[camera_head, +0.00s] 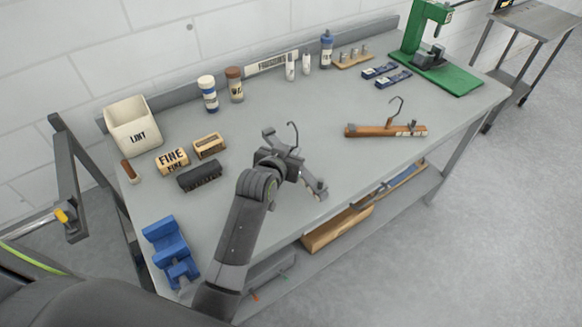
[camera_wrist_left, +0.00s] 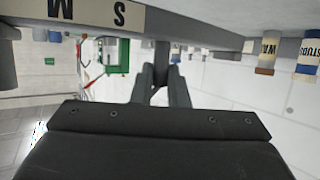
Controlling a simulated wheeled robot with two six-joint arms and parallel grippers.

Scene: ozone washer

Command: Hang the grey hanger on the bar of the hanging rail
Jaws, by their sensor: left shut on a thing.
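My left gripper (camera_head: 284,168) is shut on the grey hanger (camera_head: 313,185) and holds it above the front middle of the bench. The hanger's thin hook (camera_head: 293,136) points up. In the left wrist view the gripper's fingers (camera_wrist_left: 162,88) point at the hanger's grey bar (camera_wrist_left: 205,35), which crosses the top of the picture. A pale lettered strip (camera_wrist_left: 90,14) lies along that bar. I cannot make out the hanging rail and its bar for certain in either view. My right gripper is not in view.
A wooden hanger (camera_head: 385,131) lies on the bench (camera_head: 325,110). A white bin (camera_head: 133,125), blocks (camera_head: 200,177), bottles (camera_head: 208,93) and a blue holder (camera_head: 170,252) stand on the left half. A green press (camera_head: 430,55) stands far right. A dark frame (camera_head: 92,185) stands beyond the left edge.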

